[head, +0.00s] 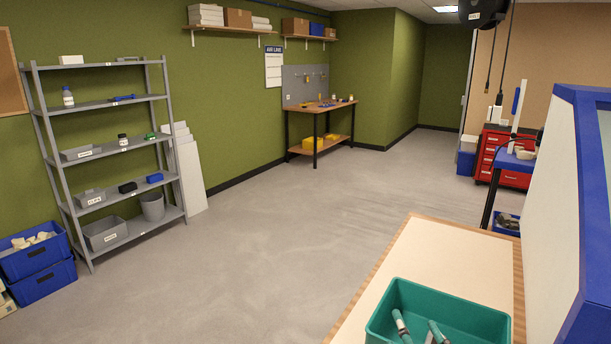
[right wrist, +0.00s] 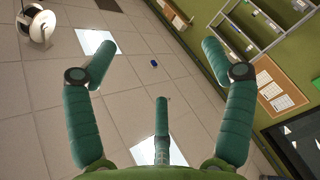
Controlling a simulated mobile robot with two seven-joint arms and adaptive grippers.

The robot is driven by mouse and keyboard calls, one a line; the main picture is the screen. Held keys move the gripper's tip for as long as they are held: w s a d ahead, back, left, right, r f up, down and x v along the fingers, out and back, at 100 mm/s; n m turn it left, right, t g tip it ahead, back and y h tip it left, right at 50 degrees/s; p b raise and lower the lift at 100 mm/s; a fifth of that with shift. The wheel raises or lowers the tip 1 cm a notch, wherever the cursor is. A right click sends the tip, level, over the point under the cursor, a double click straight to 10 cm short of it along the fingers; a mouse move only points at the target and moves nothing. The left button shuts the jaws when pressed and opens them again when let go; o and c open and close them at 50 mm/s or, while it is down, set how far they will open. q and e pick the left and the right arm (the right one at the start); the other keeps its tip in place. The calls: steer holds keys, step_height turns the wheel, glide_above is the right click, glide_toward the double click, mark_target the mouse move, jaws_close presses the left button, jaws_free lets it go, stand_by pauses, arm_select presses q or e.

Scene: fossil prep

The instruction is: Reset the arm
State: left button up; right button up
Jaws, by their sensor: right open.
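My right gripper (right wrist: 161,80) shows in the right wrist view with its green padded fingers spread wide. Nothing is between them, and it is open. The wrist camera looks up toward the ceiling, so the gripper appears to point upward. In the head view, two teal and grey finger-like pieces show at the bottom edge, over or in a teal bin. I cannot tell whether they are my gripper's fingers or things in the bin. My left gripper is not in view.
The teal bin (head: 488,318) stands on a pale worktop (head: 440,250) with a wooden edge. A blue-framed white panel (head: 560,190) stands to its right. A grey shelf rack (head: 110,103) is at the left wall. The floor (head: 270,240) between is clear.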

steer(key=s+d+f+m+g+h, duration=0.35)
steer(key=s+f+m+g, duration=0.45)
steer(key=s+f, duration=0.45)
steer(key=s+a+f+m+g+y, duration=0.25)
steer(key=s+f+g, duration=0.5)
steer(key=s, duration=0.45)
steer(key=s+f+b, duration=0.2)
steer(key=f, duration=1.3)
steer(key=s+f+b, duration=0.2)
steer(key=f, duration=1.2)
arm_select(q)
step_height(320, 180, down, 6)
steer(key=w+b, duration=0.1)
steer(key=b, duration=0.1)
arm_select(e)
steer(key=s+d+f+g, duration=0.2)
steer(key=s+f, duration=1.1)
steer(key=f, duration=0.2)
steer(key=shift+s+d+f+h, duration=0.2)
steer(key=shift+s+d+h, duration=0.1)
steer(key=shift+s, duration=0.05)
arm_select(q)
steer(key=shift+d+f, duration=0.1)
